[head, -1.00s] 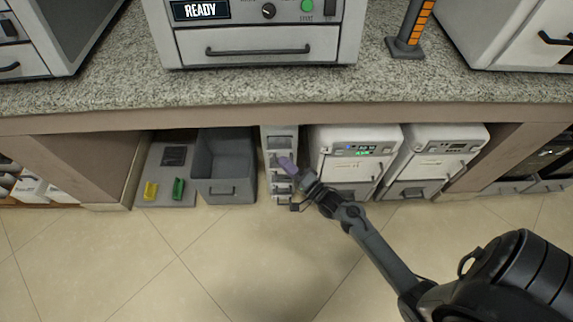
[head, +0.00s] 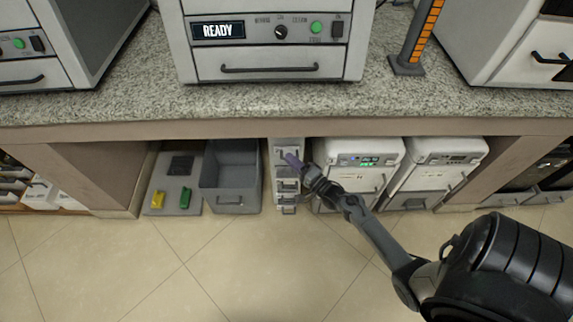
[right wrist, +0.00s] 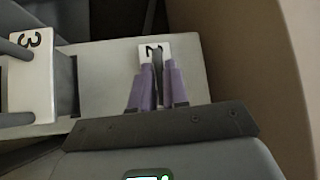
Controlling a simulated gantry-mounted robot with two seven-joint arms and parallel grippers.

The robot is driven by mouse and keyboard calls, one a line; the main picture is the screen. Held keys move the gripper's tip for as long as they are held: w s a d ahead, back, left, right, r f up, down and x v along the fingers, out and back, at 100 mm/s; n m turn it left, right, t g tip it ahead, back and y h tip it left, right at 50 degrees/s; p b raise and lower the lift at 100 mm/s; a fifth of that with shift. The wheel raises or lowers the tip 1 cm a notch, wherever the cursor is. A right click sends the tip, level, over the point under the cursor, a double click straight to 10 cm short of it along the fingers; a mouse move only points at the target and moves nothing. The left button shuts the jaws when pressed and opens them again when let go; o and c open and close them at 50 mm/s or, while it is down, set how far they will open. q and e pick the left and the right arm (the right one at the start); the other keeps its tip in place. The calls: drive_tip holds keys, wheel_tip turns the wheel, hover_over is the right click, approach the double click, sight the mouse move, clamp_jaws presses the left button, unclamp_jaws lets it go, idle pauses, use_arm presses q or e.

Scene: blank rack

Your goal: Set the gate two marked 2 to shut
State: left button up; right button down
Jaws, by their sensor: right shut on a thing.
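The narrow pale grey rack (head: 287,187) stands under the counter in the head view, with several small fittings down its front. My right gripper (head: 292,159) is at its upper part. In the right wrist view the purple fingers (right wrist: 157,82) are shut on a thin grey part in front of a white plate marked 2 (right wrist: 153,48). The fingers partly hide that number. This is gate two; its exact position is hard to tell. A white plate marked 3 (right wrist: 31,75) is beside it at the left, with grey bars near it. My left gripper is not in view.
A grey open bin (head: 231,190) stands left of the rack, then a grey board (head: 163,190) with a yellow and a green piece. Two white machines (head: 358,165) stand close on the right. The counter (head: 130,108) overhangs the rack. The floor in front is clear.

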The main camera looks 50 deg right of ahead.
drive_tip(key=c, duration=1.4)
unclamp_jaws()
drive_tip(key=shift+d+f, duration=0.15)
drive_tip(key=shift+d, duration=0.05)
drive_tip(key=shift+o, duration=1.1)
drive_tip(key=shift+w+d, duration=0.15)
drive_tip(key=s+f+p, duration=0.1)
drive_tip(key=s+p, duration=0.3)
drive_tip(key=s, duration=0.6)
drive_tip(key=shift+s+a, duration=0.35)
drive_tip(key=shift+a, duration=0.05)
